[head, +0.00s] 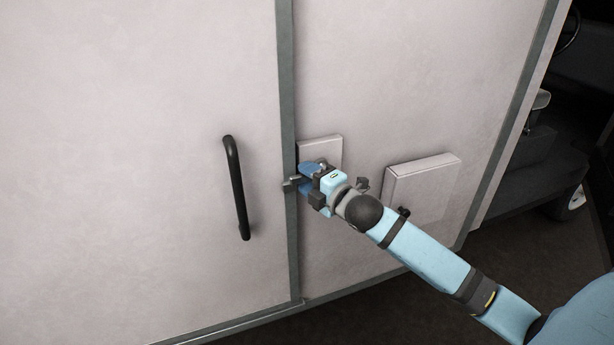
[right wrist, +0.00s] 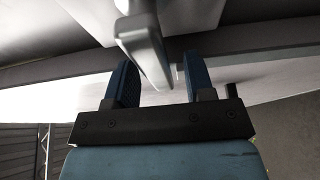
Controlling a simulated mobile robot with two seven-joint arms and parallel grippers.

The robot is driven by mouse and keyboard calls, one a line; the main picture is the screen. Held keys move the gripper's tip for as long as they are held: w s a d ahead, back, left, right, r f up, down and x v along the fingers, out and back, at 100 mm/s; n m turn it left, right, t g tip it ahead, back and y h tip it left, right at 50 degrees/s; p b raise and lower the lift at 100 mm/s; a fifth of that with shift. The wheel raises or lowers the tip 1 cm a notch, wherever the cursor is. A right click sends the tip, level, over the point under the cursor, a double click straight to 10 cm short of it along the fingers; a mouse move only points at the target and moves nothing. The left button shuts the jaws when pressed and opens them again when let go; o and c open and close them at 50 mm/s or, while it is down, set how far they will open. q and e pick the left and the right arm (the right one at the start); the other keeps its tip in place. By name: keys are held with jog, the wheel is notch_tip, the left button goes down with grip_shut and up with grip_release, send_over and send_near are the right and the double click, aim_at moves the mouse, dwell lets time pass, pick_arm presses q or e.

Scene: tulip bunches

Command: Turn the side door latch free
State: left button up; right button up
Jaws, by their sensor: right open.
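The side door (head: 160,150) is a large pale panel with a grey edge strip, and it looks closed. The latch (head: 291,184) is a small grey metal piece across the seam, at the right edge of the door. My right gripper (head: 303,178) is at the latch, with blue fingers that hide part of it. In the right wrist view the open right gripper (right wrist: 160,88) has a grey bar, the latch (right wrist: 143,50), reaching between its two fingers. I cannot tell whether a finger touches it. My left gripper is not in view.
A black vertical handle (head: 237,188) is on the door, left of the latch. A pale plate (head: 325,148) is behind my gripper, and a pale box (head: 422,187) sticks out to the right. Dark floor (head: 400,312) lies below.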

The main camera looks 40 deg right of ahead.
jog(key=shift+w, duration=0.2)
grip_shut()
